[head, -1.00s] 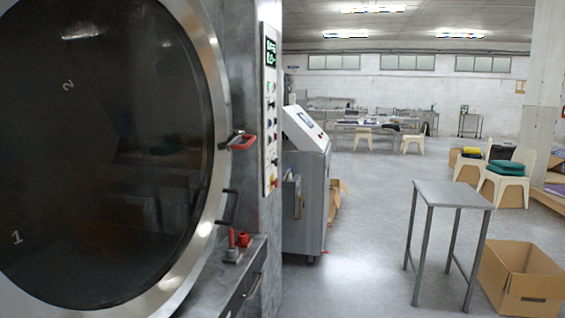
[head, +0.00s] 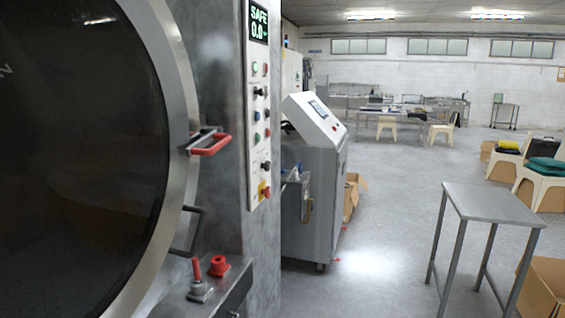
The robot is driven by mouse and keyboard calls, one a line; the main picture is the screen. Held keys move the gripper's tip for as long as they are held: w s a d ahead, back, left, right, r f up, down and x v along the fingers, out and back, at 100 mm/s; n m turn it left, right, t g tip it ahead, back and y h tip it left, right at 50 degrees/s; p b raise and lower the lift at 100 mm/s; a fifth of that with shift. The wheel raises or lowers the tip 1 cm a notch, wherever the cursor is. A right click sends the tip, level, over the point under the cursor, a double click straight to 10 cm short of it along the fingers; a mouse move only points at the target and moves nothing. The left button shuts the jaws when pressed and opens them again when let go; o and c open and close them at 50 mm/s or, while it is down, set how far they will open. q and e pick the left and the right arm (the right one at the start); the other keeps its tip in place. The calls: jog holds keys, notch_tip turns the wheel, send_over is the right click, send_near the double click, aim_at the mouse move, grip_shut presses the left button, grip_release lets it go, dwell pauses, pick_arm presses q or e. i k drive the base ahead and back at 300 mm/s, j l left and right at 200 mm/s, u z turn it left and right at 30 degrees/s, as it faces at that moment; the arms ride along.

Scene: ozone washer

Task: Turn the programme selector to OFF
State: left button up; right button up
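The washer's narrow white control panel (head: 252,140) stands upright on its grey housing, left of the middle of the head view. Its display (head: 259,22) at the top reads SAFE 0.0. Below it are small buttons and dark knobs, one knob (head: 260,92) in the upper part and another (head: 265,166) lower down. A red and yellow switch (head: 263,190) sits near the bottom. The labels are too small to read, so I cannot tell which knob is the programme selector or where it points. Neither of my grippers is in view.
The large round washer door (head: 80,170) with a red handle (head: 211,144) fills the left. A ledge below carries a red-handled valve (head: 198,282). A grey cabinet (head: 312,200) stands just beyond the panel. A metal table (head: 492,204) is at right; the floor between is clear.

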aim_at(267, 165)
jog(key=i+l, duration=0.3)
jog(key=i, duration=0.2)
jog(key=i+l, duration=0.35)
jog(key=i, duration=0.15)
